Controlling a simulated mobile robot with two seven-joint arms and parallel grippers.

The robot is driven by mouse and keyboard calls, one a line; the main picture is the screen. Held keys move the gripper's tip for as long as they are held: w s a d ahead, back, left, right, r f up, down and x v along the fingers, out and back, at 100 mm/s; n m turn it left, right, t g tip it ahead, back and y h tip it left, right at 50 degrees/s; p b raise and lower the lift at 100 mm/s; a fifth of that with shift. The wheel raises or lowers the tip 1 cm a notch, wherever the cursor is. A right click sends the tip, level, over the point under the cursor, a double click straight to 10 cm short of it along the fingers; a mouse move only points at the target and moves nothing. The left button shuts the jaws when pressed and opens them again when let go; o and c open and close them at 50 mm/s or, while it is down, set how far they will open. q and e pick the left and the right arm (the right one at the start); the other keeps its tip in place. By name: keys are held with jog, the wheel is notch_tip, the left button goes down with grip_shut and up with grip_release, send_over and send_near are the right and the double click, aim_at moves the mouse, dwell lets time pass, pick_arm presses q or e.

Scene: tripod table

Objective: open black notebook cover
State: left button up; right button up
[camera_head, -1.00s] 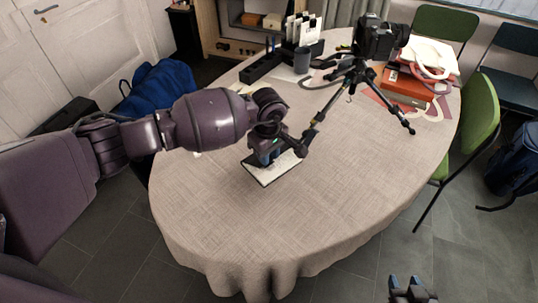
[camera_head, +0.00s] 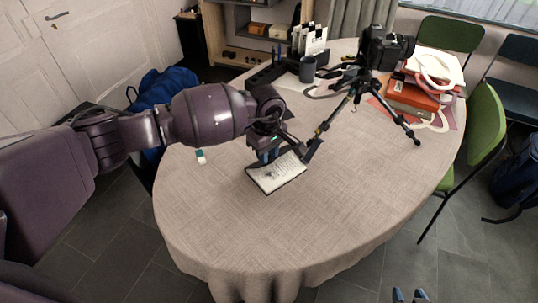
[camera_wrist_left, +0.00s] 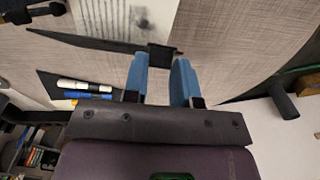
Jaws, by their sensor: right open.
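The black notebook (camera_head: 276,176) lies on the tablecloth with a white written page showing. In the left wrist view the page (camera_wrist_left: 125,14) is at the top, with the dark cover (camera_wrist_left: 100,43) seen nearly edge-on as a long thin bar. My left gripper (camera_head: 271,156) is at the notebook's far edge. In the wrist view its blue fingertips (camera_wrist_left: 161,62) sit either side of a small black tab on the cover and appear shut on it. The exact contact is hard to see. My right gripper (camera_head: 409,296) is open and empty at the bottom edge, away from the table.
A tripod with a camera (camera_head: 383,46) stands behind and right of the notebook, one leg close to my left gripper. Red books (camera_head: 412,96), a grey mug (camera_head: 307,70) and a small white-and-teal item (camera_head: 200,156) are on the table. The front of the tablecloth (camera_head: 300,225) is clear.

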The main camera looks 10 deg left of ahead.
pick_arm(q)
jog(key=shift+w+a+r, duration=0.25)
jog(key=shift+a+r, duration=0.05)
jog(key=shift+w+a+r, duration=0.5)
jog(key=shift+w+a, duration=0.1)
jog(key=shift+a, duration=0.2)
jog(key=shift+w+a+r+b, duration=0.4)
jog(key=shift+w+a+b, duration=0.1)
jog(key=shift+w+a, duration=0.25)
jog(key=shift+a, duration=0.05)
jog(key=shift+w+a+r+b, duration=0.25)
jog(key=shift+w+a+b, duration=0.15)
jog(key=shift+w+a, duration=0.25)
jog(key=shift+a, duration=0.2)
